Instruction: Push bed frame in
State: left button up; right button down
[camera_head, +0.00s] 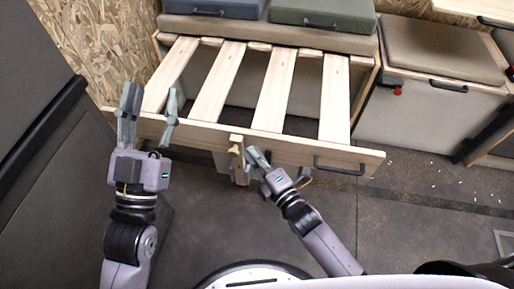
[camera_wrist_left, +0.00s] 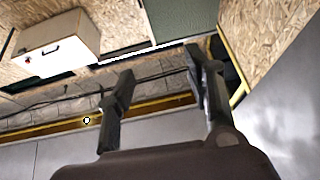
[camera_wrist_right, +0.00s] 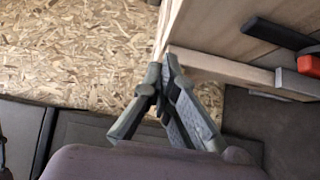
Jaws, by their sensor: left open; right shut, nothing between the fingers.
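The bed frame (camera_head: 205,133) is a wooden pull-out with several pale slats and a front board with a black handle (camera_head: 340,166). It stands drawn out from under the bench in the head view. My left gripper (camera_head: 150,103) is open at the left end of the front board, its fingers pointing up. My right gripper (camera_head: 258,160) is shut and empty, beside a wooden leg (camera_head: 238,160) at the middle of the front board. In the right wrist view its closed fingertips (camera_wrist_right: 165,75) are close to a wooden edge; I cannot tell whether they touch it.
The bench carries a tan cushion (camera_head: 270,36) with a blue case (camera_head: 216,8) and a green case (camera_head: 322,13) on it. A cushioned white box (camera_head: 410,120) stands at the right. A dark grey cabinet (camera_head: 40,200) flanks the left. The floor right of the frame is largely clear.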

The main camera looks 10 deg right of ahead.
pick_arm(q)
jog(key=shift+s+a+r+t+h+b, duration=0.1)
jog(key=shift+s+r+t+h+b, duration=0.05)
jog(key=shift+s+r+t, duration=0.65)
jog(key=shift+s+r+t+h+b, duration=0.15)
jog(key=shift+s+r+t, duration=0.35)
jog(key=shift+r, duration=0.45)
pick_arm(e)
jog(key=shift+w+d, duration=0.3)
jog(key=shift+w, duration=0.45)
jog(key=shift+w+d, duration=0.25)
jog(key=shift+w, duration=0.45)
pick_arm(q)
jog(key=shift+h, duration=0.3)
